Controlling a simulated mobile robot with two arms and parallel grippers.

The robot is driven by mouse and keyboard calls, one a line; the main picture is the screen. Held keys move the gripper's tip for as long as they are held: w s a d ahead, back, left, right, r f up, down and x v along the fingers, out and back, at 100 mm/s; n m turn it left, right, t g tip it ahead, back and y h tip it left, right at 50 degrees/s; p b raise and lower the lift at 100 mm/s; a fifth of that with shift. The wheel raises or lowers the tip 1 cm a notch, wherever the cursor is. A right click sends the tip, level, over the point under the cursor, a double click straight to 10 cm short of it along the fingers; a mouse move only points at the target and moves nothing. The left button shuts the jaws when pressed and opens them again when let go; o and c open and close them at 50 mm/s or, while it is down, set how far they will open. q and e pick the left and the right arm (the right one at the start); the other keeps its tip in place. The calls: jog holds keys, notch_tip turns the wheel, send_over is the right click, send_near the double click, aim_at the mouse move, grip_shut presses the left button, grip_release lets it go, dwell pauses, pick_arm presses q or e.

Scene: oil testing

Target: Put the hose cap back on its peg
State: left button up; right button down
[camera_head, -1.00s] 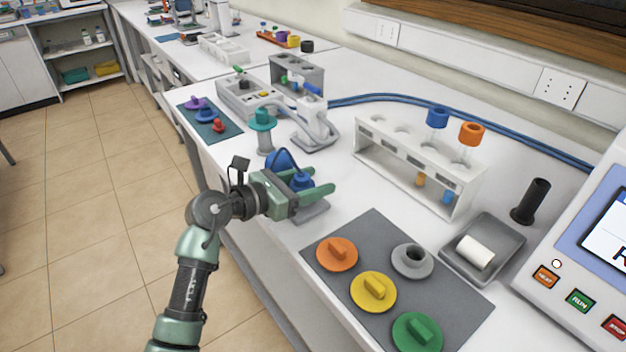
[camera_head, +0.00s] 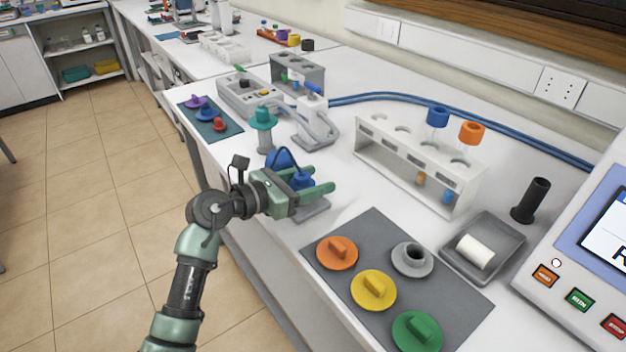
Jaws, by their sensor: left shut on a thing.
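My left gripper (camera_head: 314,192) is shut on a blue cap-like piece (camera_head: 301,181), which I take to be the hose cap. A blue loop (camera_head: 280,158) shows just behind the gripper; whether it joins the cap is hidden. A small grey base (camera_head: 314,211) lies on the bench below the fingers. The fingers hide whether the cap touches anything on that base, and no bare peg can be made out there. My right gripper is not in view.
Behind the gripper stand a grey post with a teal top (camera_head: 264,119) and a white device (camera_head: 314,125). A grey mat (camera_head: 318,268) with coloured knobbed discs lies in front right. A white tube rack (camera_head: 400,172) stands to the right. White bench between them is clear.

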aim_at(293, 187)
pick_arm(q)
jog(key=shift+f+b, duration=0.35)
jog(key=shift+f, duration=0.2)
dwell(0.5)
jog(key=o, duration=1.2)
jog(key=shift+s+a+r, duration=0.15)
jog(key=shift+s+a, duration=0.15)
jog(key=shift+a, duration=0.2)
jog(key=shift+p+v, duration=0.8)
jog(key=shift+v, duration=1.25)
jog(key=shift+p+v, duration=0.35)
jog(key=shift+v, duration=2.25)
jog(key=shift+s+a, duration=0.2)
jog(key=shift+s, duration=0.05)
